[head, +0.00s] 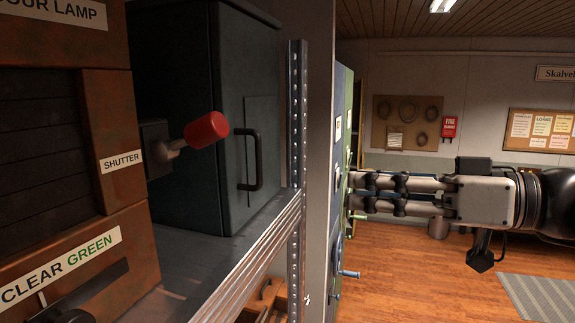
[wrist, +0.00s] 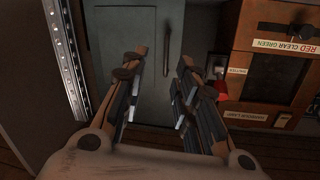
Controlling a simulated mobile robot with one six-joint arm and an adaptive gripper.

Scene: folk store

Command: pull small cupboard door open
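The small cupboard (head: 190,75) is a dark blue-grey box on the metal shelf, with its door shut. A black upright bar handle (head: 252,160) is on the door. In the wrist view, which is upside down, the handle (wrist: 167,52) shows beyond the gap between my fingertips. My gripper (head: 350,192) is at the right in the head view, pointing left, its fingers parallel and apart. In the wrist view my gripper (wrist: 160,65) is open and empty, facing the door (wrist: 150,30), with clear distance to the handle.
A rusty signal box (head: 110,150) with a red-knobbed lever (head: 205,130) stands beside the cupboard. A perforated metal post (head: 297,115) rises at the shelf's edge. A green and blue cabinet (head: 343,130) stands beyond it. The wooden floor (head: 420,280) at the right is mostly clear.

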